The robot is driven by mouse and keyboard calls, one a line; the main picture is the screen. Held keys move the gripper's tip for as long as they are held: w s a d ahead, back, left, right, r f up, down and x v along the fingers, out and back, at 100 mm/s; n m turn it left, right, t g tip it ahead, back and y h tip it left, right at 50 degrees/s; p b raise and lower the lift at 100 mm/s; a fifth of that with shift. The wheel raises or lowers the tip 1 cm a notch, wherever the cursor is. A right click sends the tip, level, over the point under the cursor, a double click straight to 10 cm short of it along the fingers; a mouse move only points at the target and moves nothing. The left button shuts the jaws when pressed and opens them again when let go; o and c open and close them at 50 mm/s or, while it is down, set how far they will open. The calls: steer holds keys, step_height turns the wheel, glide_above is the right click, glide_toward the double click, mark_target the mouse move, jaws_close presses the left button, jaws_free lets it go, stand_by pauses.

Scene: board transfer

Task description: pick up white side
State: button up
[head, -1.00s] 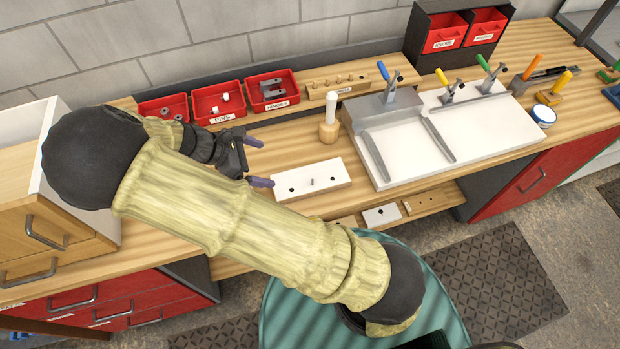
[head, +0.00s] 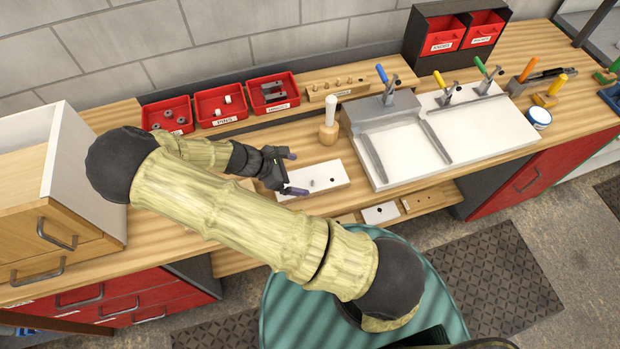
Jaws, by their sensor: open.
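A white board (head: 330,176), which looks like the white side, lies flat on the wooden bench. It has dark holes and a small grey peg-like piece on its top. My gripper (head: 292,174) is open, its two purple-tipped fingers spread at the left end of the board. The near fingertip overlaps the board's left part in the picture. I cannot tell how high the fingers are above it or whether they touch. Part of the board's left end is hidden behind my gripper.
A wooden-based tool with a white handle (head: 328,128) stands just behind the board. A white clamp fixture (head: 480,128) is to the right. Red bins (head: 222,104) line the back. A smaller white board (head: 381,213) lies on a lower shelf. A wooden drawer unit (head: 60,190) stands left.

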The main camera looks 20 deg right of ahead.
mark_target(309, 179)
steer(key=shift+w+d+f, duration=0.1)
steer(key=shift+d+f, duration=0.05)
steer(key=shift+f, duration=0.05)
steer(key=shift+s, duration=0.2)
steer(key=shift+p+x, duration=1.2)
steer(key=shift+x, duration=0.8)
steer(key=shift+d+f, duration=0.15)
steer(key=shift+f, duration=0.5)
